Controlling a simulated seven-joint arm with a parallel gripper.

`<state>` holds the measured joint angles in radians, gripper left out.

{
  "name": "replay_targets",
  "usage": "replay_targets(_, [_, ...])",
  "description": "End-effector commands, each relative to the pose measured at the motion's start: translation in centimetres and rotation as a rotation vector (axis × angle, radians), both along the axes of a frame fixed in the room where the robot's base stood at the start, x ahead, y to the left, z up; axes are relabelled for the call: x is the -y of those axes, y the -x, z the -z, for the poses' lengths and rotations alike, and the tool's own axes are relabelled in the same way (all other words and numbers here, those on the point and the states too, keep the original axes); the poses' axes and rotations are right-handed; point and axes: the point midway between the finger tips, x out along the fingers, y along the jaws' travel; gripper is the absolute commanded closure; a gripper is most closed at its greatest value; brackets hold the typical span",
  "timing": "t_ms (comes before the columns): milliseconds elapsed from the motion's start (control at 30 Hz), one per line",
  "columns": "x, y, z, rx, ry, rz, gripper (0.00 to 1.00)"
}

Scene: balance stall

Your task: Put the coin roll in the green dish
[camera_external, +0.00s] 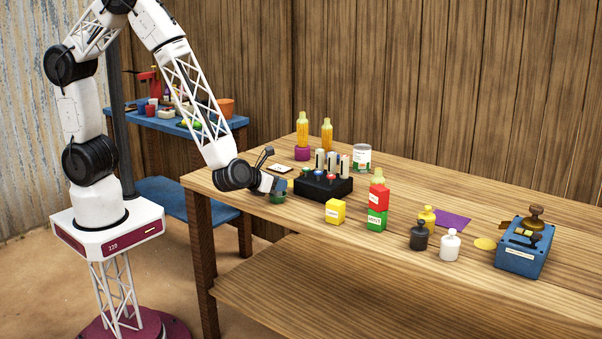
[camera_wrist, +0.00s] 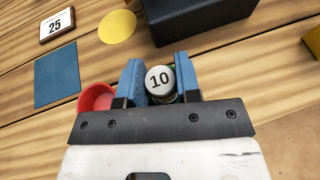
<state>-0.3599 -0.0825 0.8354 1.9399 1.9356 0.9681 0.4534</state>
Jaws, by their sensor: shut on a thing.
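The coin roll (camera_wrist: 160,80) shows its round white end marked "10" in the wrist view, between the blue fingers of my gripper (camera_wrist: 159,82). My gripper is shut on it. In the external view my gripper (camera_external: 273,184) is low over the left part of the table, and I cannot make out the roll there. The green dish (camera_external: 278,198) sits just under my fingertips in the external view. In the wrist view the dish is mostly hidden behind the roll and fingers. I cannot tell whether the roll touches it.
A red dish (camera_wrist: 96,97) is close left of my fingers. A black box (camera_external: 322,188) stands right beside the green dish, with a yellow block (camera_external: 335,212) in front.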

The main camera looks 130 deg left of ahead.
Motion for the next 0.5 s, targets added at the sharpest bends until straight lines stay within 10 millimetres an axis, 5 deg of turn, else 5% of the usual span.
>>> replay_targets(500, [-0.01,0.00,0.62,0.000,-0.001,0.000,1.00])
